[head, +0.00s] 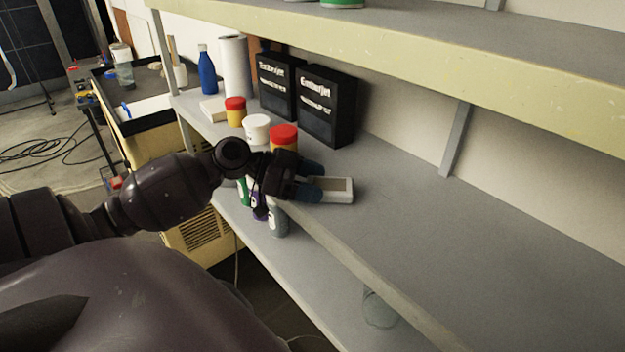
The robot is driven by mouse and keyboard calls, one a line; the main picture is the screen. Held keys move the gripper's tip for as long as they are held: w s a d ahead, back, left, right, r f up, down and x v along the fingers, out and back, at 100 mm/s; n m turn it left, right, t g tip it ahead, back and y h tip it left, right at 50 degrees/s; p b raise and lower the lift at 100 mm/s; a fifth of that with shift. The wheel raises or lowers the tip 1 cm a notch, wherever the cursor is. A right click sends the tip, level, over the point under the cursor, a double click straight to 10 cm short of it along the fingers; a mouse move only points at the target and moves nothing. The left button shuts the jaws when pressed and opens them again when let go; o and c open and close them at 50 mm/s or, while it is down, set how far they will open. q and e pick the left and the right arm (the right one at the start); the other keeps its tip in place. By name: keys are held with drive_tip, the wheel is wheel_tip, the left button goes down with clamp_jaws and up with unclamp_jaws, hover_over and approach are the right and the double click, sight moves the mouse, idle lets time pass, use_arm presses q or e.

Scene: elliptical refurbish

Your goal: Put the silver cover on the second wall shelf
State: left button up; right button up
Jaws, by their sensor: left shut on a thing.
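The silver cover (340,189), a small pale grey rectangular piece with a darker inset face, is at the middle of the head view. My left gripper (313,180) reaches in from the left and is shut on its near end, with dark bluish fingers on both sides. The cover is over the front part of the grey middle wall shelf (430,235); I cannot tell whether it touches the surface. The part between the fingers is hidden. My right gripper is not in view.
Red-lidded jars (284,137), a white tub (257,128) and black boxes (327,105) stand behind the gripper. An upper shelf (400,45) overhangs. A lower shelf (305,265) holds bottles and a glass jar (380,308). The middle shelf's right side is clear.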

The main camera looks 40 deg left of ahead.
use_arm(q)
drive_tip(key=shift+f, duration=0.1)
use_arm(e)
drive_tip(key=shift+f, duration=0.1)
use_arm(q)
drive_tip(key=o, duration=1.1)
drive_tip(key=shift+c, duration=0.2)
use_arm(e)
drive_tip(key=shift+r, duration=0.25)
use_arm(q)
drive_tip(key=shift+b+v, duration=1.3)
drive_tip(key=shift+v, duration=4.8)
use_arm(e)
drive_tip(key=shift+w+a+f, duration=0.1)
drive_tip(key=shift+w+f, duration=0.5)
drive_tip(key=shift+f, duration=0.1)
use_arm(q)
drive_tip(key=shift+w, duration=0.1)
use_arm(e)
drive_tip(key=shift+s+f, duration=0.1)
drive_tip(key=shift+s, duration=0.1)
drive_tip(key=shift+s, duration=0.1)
